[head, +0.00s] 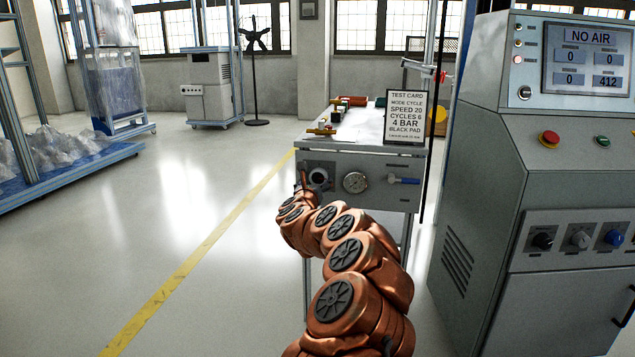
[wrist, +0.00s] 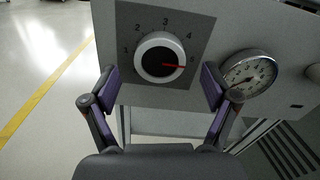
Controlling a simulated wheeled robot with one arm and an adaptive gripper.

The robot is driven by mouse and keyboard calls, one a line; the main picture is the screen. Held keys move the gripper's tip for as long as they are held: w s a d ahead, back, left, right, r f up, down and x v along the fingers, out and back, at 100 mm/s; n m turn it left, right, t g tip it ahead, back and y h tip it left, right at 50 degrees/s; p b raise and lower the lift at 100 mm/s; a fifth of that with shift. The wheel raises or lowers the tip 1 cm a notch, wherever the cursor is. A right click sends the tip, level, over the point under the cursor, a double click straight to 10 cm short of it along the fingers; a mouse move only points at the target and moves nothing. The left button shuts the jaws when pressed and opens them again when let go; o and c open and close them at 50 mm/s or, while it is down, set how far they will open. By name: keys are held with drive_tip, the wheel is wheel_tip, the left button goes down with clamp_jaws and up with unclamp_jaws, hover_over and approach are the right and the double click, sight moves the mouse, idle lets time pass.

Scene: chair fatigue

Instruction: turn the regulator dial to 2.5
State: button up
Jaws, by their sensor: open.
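The regulator dial (wrist: 152,66) is a round knob with a white rim and dark face on a grey plate, on the front panel of the bench. Its red pointer points right and slightly down, near the 5 end of the printed scale. The numbers 1 to 4 are readable around it. In the head view the dial (head: 319,176) sits just right of my gripper (head: 302,188). In the wrist view my gripper (wrist: 158,80) is open, with one finger on each side of the dial's lower part. I cannot tell whether they touch it.
A round pressure gauge (wrist: 249,75) is close to the right finger. A blue-handled valve (head: 404,180) is further right. The bench (head: 350,125) bears a test card (head: 404,116) reading 4 BAR. The console screen (head: 587,58) reads NO AIR. Floor left of the bench is clear.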

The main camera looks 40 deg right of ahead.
sight(318, 177)
drive_tip(key=shift+w+d+f, duration=0.2)
drive_tip(key=shift+w+d, duration=0.15)
drive_tip(key=shift+d, duration=0.3)
drive_tip(key=shift+w+d+r, duration=0.15)
drive_tip(key=shift+w+d, duration=0.25)
drive_tip(key=shift+d, duration=0.05)
drive_tip(key=c, duration=1.2)
drive_tip(key=shift+o, duration=0.2)
